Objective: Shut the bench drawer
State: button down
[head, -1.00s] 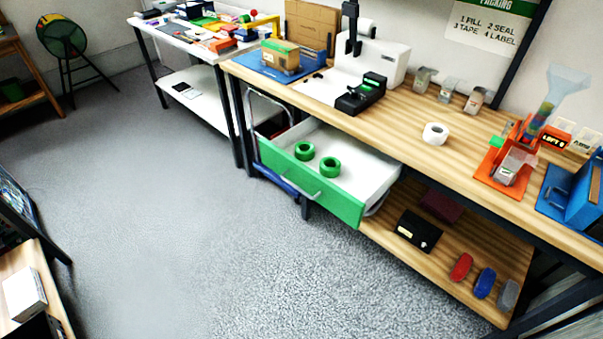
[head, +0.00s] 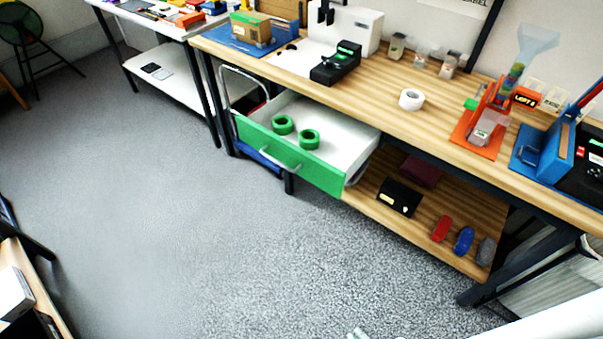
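The bench drawer (head: 322,177) has a green front and a white inside, and it stands pulled out under the wooden bench top. Its grey handle (head: 279,159) is on the front face. Two green rolls (head: 309,139) lie inside the drawer. Only a small pale tip, which seems to be part of my gripper (head: 358,333), shows at the bottom edge of the head view. It is well below and in front of the drawer, apart from it. Whether its fingers are open or shut is hidden.
The wooden bench (head: 455,122) carries a white tape roll (head: 411,99), a black device (head: 337,63) and an orange stand (head: 480,134). Its lower shelf (head: 440,208) holds a black box (head: 399,197) and several small items. The grey floor (head: 190,240) before the drawer is clear.

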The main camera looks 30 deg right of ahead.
jog(key=w+f+n, duration=0.3)
jog(key=w+f, duration=0.4)
jog(key=w, duration=0.1)
jog(key=n+t+h, duration=0.2)
jog(key=n+h, duration=0.5)
send_near(303, 168)
jog(key=w+a, duration=0.1)
jog(key=w, duration=0.4)
jog(key=shift+w+d+f, duration=0.1)
jog(key=shift+w+d, duration=0.15)
jog(key=shift+d, duration=0.55)
jog(key=shift+w+d+f, duration=0.1)
jog(key=shift+w+d, duration=0.1)
jog(key=shift+d, duration=0.55)
jog(key=shift+d, duration=0.1)
